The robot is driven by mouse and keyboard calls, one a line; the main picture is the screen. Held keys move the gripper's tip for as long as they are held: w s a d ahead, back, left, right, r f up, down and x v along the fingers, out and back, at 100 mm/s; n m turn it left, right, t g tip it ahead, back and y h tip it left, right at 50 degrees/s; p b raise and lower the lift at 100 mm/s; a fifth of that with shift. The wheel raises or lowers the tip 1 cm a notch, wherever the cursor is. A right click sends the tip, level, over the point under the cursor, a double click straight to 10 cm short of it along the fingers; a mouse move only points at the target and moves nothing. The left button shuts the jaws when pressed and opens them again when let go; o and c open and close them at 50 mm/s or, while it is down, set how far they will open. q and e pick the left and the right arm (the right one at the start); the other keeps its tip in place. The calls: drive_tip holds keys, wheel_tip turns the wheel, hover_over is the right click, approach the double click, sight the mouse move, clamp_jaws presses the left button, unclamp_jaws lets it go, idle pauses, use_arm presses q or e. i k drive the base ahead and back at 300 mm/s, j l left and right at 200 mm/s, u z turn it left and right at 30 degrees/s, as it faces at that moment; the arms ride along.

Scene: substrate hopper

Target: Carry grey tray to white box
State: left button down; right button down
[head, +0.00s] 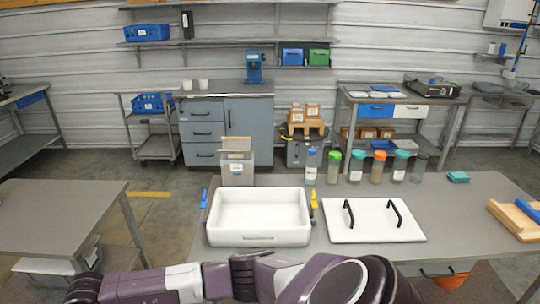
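A white open box (259,239) with a shallow, empty-looking inside stands on the front grey table. No plainly grey tray can be made out. A grey upright container or panel (237,173) with a small label stands just behind the white box; I cannot tell whether it is a tray. Purple and dark links of my arm cross the bottom of the view, in front of the table. No gripper fingertips show, and nothing is seen held.
A white lid (375,233) with two black handles lies right of the box. Several jars with coloured caps (377,167) stand behind it. Another grey table (60,215) is at the left, with a floor gap between. Shelves and a cabinet (250,125) line the back wall.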

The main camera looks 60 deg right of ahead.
sight(259, 221)
drive_tip(key=k+z, duration=0.1)
drive_tip(key=z, duration=0.25)
drive_tip(key=k+z, duration=0.1)
drive_tip(key=z, duration=0.25)
drive_tip(key=l+z, duration=0.1)
drive_tip(key=z, duration=0.25)
drive_tip(key=k, duration=0.05)
